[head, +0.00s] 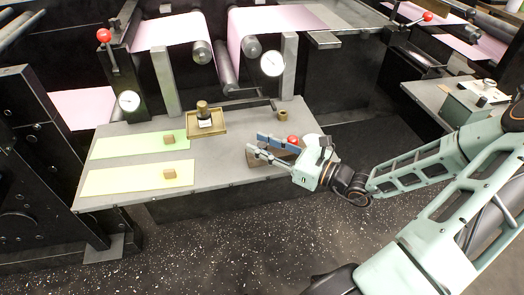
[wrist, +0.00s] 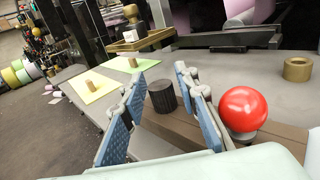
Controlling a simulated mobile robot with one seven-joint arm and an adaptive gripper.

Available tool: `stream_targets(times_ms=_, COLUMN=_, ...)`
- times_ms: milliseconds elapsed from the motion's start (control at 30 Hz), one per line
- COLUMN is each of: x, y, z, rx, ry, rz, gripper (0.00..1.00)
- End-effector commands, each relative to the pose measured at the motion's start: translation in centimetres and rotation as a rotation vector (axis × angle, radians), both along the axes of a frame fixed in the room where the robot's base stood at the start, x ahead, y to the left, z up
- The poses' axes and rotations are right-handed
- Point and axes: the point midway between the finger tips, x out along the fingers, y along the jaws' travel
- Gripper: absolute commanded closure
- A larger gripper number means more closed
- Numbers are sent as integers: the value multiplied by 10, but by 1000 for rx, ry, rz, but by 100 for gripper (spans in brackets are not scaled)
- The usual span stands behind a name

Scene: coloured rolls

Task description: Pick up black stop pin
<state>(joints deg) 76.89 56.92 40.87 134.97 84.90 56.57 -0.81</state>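The black stop pin (wrist: 163,97) shows in the wrist view as a short dark ribbed cylinder, upright on or just behind a brown block (wrist: 170,127). My gripper (wrist: 159,82) is open, with its blue-padded fingers on the left and right of the pin. A gap shows on the pin's left; the right finger is close to it, and I cannot tell whether they touch. In the head view my gripper (head: 256,143) is low over the front right of the grey bench, and I cannot make out the pin there.
A red ball knob (wrist: 244,109) is close by the right finger. A brass ring (wrist: 298,69) stands farther right on the bench (head: 225,175). A brass tray (head: 219,129) holds a weight-like piece. Green (head: 115,147) and yellow (head: 115,182) sheets carry small wooden blocks at left.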

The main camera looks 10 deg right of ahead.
Motion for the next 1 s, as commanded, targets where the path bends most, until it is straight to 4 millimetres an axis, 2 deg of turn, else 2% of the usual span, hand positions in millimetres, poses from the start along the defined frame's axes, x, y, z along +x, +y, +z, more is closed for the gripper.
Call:
stream_targets(times_ms=100, x=0, y=0, z=0, rx=0, ry=0, rz=0, gripper=73)
stream_targets(times_ms=367, x=0, y=-1, z=0, rx=-1, ry=1, rz=-1, gripper=100)
stream_targets(times_ms=767, x=0, y=-1, z=5, rx=-1, ry=0, rz=-1, gripper=100)
stream_targets(times_ms=867, x=0, y=-1, z=14, rx=-1, ry=1, rz=-1, gripper=100)
stream_targets(times_ms=1000, x=-1, y=-1, z=36, rx=-4, ry=1, rz=0, gripper=100)
